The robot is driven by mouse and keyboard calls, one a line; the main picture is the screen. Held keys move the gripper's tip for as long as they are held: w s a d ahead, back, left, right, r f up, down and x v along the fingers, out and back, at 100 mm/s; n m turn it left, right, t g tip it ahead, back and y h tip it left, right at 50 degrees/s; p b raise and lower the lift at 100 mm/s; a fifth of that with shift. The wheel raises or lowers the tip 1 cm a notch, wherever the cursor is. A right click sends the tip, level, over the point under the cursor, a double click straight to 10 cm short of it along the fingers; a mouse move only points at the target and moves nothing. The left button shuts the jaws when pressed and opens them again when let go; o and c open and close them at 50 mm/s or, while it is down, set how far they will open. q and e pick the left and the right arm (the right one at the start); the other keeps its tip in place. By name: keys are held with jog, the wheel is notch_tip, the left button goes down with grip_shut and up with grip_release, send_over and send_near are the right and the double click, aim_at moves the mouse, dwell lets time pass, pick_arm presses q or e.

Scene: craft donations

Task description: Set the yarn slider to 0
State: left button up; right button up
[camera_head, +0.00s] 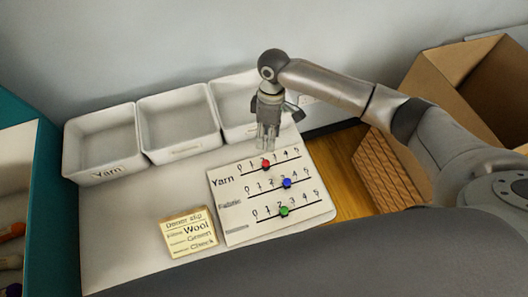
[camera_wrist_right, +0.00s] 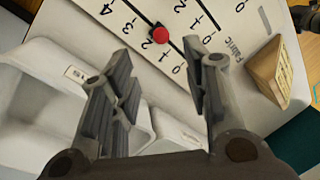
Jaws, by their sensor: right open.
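The white slider board (camera_head: 230,218) lies on the table with three numbered rows. The top row, labelled Yarn, has a red knob (camera_head: 266,165) at about 2; the red knob also shows in the right wrist view (camera_wrist_right: 161,35), beside the 2. A blue knob (camera_head: 287,183) is near 3 in the middle row, and a green knob (camera_head: 284,211) is near 2 in the bottom row. My right gripper (camera_head: 267,146) is open and empty above the board's top edge, just behind the red knob. In the wrist view its fingers (camera_wrist_right: 162,75) stand apart, with the 0 end between them. My left gripper is out of view.
A tan donor slip (camera_head: 188,234) stands left of the board. White bins, one labelled Yarn (camera_head: 105,172), line the table's back. A teal-sided container (camera_head: 47,205) is at left. A cardboard box (camera_head: 462,95) and a woven surface (camera_head: 382,172) are at right.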

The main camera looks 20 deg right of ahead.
aim_at(265, 161)
jog(key=f, duration=0.3)
jog(key=s+f+p, duration=0.1)
jog(key=f, duration=0.2)
jog(key=s+a+f, duration=0.1)
jog(key=f, duration=0.3)
jog(key=shift+a+f, duration=0.1)
grip_shut()
